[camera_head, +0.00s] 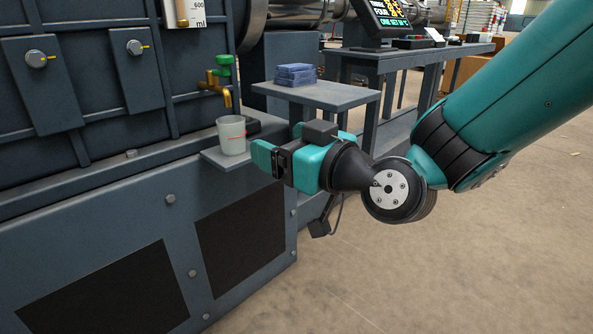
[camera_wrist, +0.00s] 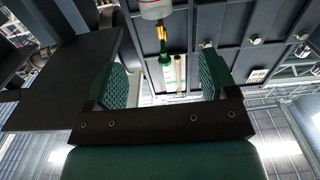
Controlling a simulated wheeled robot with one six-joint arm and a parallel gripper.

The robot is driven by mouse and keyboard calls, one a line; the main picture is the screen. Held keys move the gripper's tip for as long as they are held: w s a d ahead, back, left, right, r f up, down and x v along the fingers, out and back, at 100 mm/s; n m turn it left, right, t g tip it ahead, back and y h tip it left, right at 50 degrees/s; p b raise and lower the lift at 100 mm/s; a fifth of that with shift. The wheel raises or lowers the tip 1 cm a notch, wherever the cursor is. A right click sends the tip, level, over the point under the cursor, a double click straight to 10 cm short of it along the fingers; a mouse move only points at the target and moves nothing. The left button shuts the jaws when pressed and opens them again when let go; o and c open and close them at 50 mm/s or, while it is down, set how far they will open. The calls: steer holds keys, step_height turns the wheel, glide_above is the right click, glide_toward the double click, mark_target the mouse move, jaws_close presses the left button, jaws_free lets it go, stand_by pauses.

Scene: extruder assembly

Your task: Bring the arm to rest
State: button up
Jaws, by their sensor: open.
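My gripper (camera_head: 262,154) is in the middle of the head view, at the end of my teal arm, pointing left toward the machine. Its jaws are apart, and nothing shows between them. In the wrist view the two green textured finger pads of my gripper (camera_wrist: 160,84) stand wide apart. A grey cup (camera_head: 231,136) stands upright on a small ledge just beyond the fingertips, apart from them as far as I can tell. Part of the cup (camera_wrist: 156,8) shows at the top of the wrist view.
A brass tap with a green handle (camera_head: 222,72) is above the cup. Blue blocks (camera_head: 294,75) lie on a grey side shelf (camera_head: 335,95) behind my gripper. A dark machine (camera_head: 90,190) fills the left. A screen (camera_head: 388,16) stands at the back. The floor (camera_head: 450,270) at right is clear.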

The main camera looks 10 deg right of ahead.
steer(key=s+d+r+g+h+p, duration=0.35)
steer(key=s+r+g+p, duration=0.5)
steer(key=p, duration=0.45)
steer(key=s+d+r+g+h+p, duration=0.35)
steer(key=s+r+g+p, duration=0.25)
steer(key=s+r+p, duration=0.5)
step_height(320, 180, up, 33)
steer(key=p, duration=3.6)
steer(key=shift+s+d+y+p, duration=0.35)
steer(key=shift+d+y, duration=0.05)
